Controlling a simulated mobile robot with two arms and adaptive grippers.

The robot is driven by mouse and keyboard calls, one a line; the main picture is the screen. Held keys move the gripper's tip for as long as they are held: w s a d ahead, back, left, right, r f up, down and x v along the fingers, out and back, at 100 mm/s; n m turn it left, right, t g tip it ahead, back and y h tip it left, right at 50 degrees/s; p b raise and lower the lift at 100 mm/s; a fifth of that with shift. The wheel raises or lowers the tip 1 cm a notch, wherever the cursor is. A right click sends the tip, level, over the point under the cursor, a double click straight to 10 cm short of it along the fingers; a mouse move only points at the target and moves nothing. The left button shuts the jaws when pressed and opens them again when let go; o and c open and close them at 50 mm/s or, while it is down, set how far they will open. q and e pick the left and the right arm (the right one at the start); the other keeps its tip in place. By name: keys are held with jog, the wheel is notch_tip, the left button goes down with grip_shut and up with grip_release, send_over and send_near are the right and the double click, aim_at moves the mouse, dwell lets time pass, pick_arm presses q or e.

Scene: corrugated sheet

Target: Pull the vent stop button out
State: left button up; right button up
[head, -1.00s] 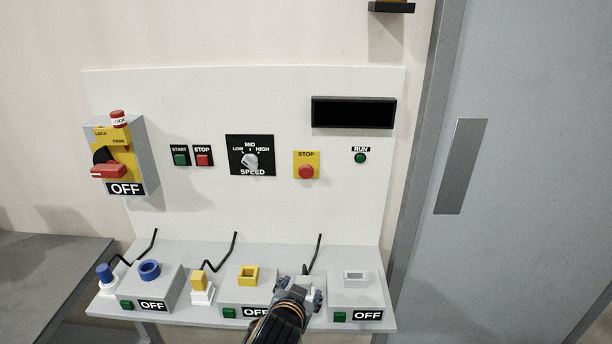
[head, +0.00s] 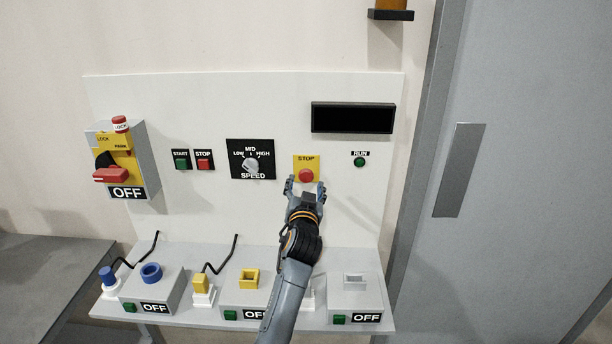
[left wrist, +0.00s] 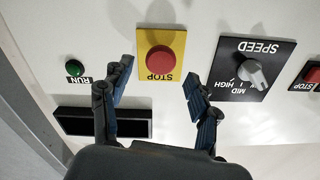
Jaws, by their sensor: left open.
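The red mushroom stop button (head: 306,175) sits on a yellow plate marked STOP (head: 306,160) on the white panel. It also shows in the left wrist view as a red button (left wrist: 160,60), upside down there. My left gripper (head: 305,186) is open just below the button in the head view. In the left wrist view its two fingers (left wrist: 160,88) are spread to either side of the yellow plate, with nothing between them touching the button. My right gripper is not in view.
A speed knob (head: 251,165) is left of the button and a green run lamp (head: 359,161) right of it. A black display (head: 352,117) is above. A shelf (head: 220,325) with several switch boxes lies below. A grey door (head: 520,200) is at right.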

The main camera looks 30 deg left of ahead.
pick_arm(q)
jog(key=shift+x, duration=1.95)
jog(key=c, duration=1.2)
jog(key=shift+s+d, duration=0.3)
jog(key=shift+s, duration=0.3)
jog(key=o, duration=1.2)
jog(key=shift+s+d, duration=0.1)
send_near(306, 177)
jog(key=shift+f, duration=0.1)
